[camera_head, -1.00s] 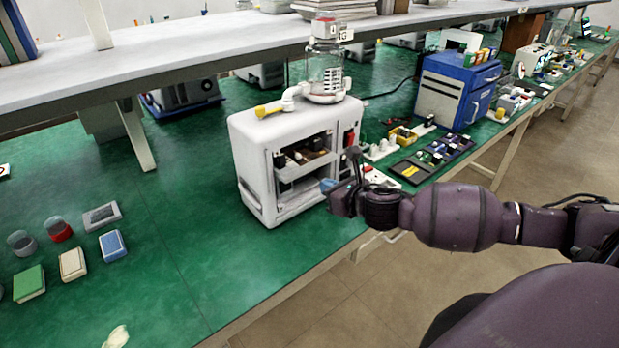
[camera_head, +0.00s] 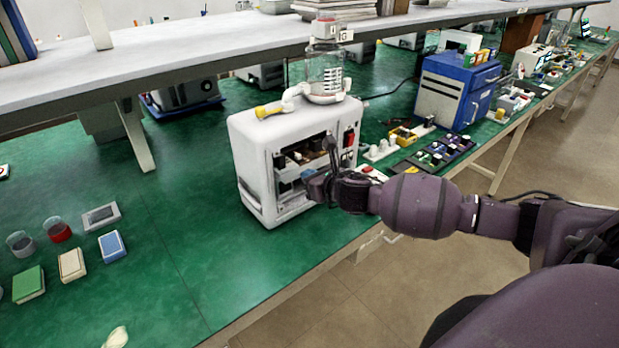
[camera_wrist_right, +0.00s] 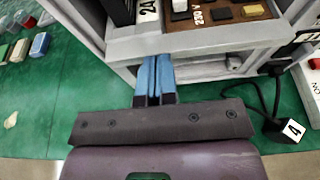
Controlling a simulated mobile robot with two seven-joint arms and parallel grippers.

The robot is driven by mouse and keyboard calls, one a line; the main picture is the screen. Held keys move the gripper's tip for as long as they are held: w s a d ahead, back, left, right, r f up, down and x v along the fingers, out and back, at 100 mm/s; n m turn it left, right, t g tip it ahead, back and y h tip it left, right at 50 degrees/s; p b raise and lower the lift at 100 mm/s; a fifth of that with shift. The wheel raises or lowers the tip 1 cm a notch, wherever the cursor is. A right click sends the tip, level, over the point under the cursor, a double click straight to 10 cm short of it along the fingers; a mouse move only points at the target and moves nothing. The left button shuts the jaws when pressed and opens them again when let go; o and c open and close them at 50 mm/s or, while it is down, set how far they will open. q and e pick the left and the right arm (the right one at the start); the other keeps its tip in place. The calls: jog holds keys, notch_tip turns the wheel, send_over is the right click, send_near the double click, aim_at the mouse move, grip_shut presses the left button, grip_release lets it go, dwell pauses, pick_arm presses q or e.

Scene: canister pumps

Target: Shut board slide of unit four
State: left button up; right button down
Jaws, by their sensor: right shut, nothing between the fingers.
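The white canister pump unit (camera_head: 250,160) stands on the green bench with its front open. My left gripper is not in view.
A clear canister (camera_head: 325,75) with white pipe and a yellow-handled valve sits on top of the unit. A dark parts tray (camera_head: 440,152) and a blue cabinet (camera_head: 447,88) stand to the right. Small boxes and jars lie left. The bench between is clear.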

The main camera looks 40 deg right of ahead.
aim_at(299, 169)
jog(key=w, duration=0.3)
jog(key=shift+w+a, duration=0.15)
jog(key=shift+w, duration=0.4)
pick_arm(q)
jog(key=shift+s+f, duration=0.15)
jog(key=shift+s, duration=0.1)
pick_arm(e)
jog(key=shift+w+r, duration=0.1)
jog(key=shift+r, duration=0.05)
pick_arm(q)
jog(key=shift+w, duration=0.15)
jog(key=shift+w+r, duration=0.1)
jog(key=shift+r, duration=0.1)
